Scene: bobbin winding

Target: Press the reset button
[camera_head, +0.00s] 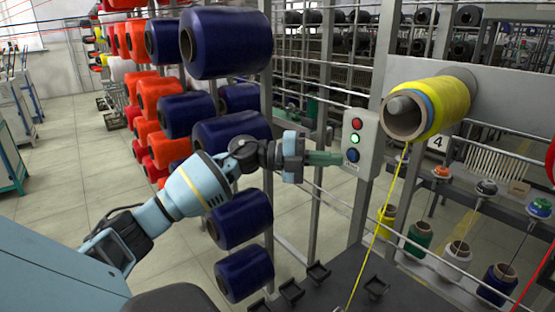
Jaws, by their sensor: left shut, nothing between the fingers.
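A light grey control box (366,143) stands on a post in the middle right of the head view. Its face carries a red button (357,124) on top, a lit green-white button (355,139) in the middle and a dark blue button (352,155) at the bottom. The small label is too small to read, so I cannot tell which is the reset button by its text. My left gripper (327,158) is shut and empty. Its fingertips point right, level with the blue button and close to it; I cannot tell whether they touch. My right gripper is not in view.
A yellow bobbin (444,104) sits on a spindle right of the box, its yellow thread running down. Racks of dark blue bobbins (228,42) and orange bobbins (157,95) stand behind my left arm. Metal rails cross at lower right. Open floor (50,205) lies at left.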

